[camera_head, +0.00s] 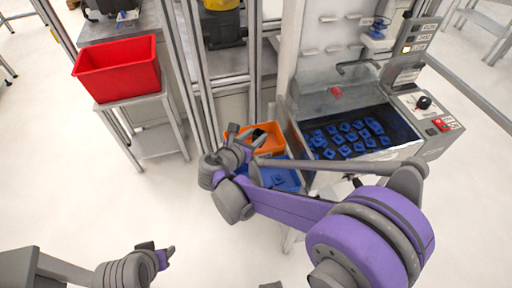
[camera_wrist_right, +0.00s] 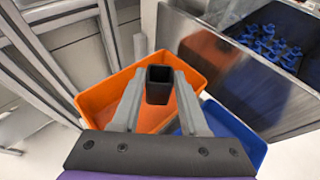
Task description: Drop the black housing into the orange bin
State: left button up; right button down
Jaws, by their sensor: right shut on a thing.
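The black housing (camera_wrist_right: 159,84) is a small square hollow block in the right wrist view. My right gripper (camera_wrist_right: 158,92) is shut on it, one finger on each side. Both are over the orange bin (camera_wrist_right: 98,101), whose floor and walls show around the fingers. In the head view the orange bin (camera_head: 271,139) is partly hidden by my right gripper (camera_head: 249,137). The height of the housing above the bin floor is hard to tell. My left gripper (camera_head: 163,250) is at the lower left, far from the bin, and its finger gap is not clear.
A blue bin (camera_head: 283,179) stands right beside the orange bin. A metal sink station (camera_head: 405,152) with several blue parts is to the right. A red bin (camera_head: 118,70) sits on a small stand at the left. Metal frame posts rise behind the orange bin. The floor in front is clear.

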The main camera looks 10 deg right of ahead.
jog(key=shift+c, duration=1.7)
grip_release()
jog(key=v, duration=1)
jog(key=shift+s+a+r, duration=0.2)
jog(key=shift+s+a, duration=0.05)
